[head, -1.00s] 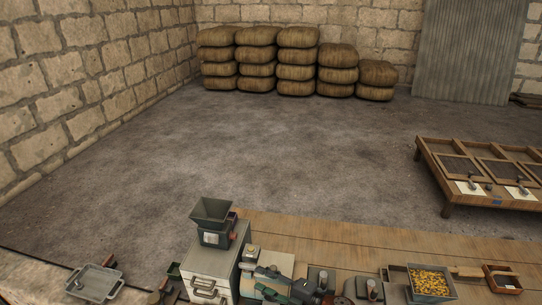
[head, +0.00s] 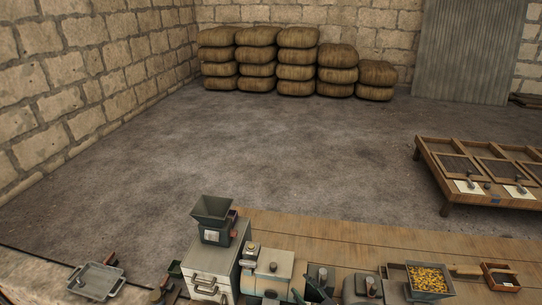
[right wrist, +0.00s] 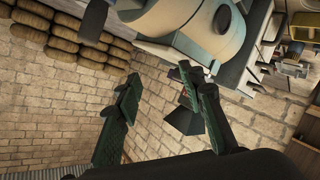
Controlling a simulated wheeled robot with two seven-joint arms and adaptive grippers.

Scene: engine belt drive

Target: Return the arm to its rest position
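My right gripper (head: 312,294) shows only in part at the bottom edge of the head view, dark and low beside the pale green machine (head: 272,268). In the right wrist view its two green-padded fingers (right wrist: 160,98) stand wide apart. Nothing is held between them; the stone wall shows through the gap. A large pale green rounded machine body (right wrist: 190,25) is close beyond the fingers at the top of that view. My left gripper is not in view.
A grey box with a hopper (head: 213,217) stands left of the green machine. To the right are a grey machine (head: 362,288), a bin of yellow grain (head: 429,280) and a small wooden box (head: 501,277). A metal tray (head: 96,282) is at lower left.

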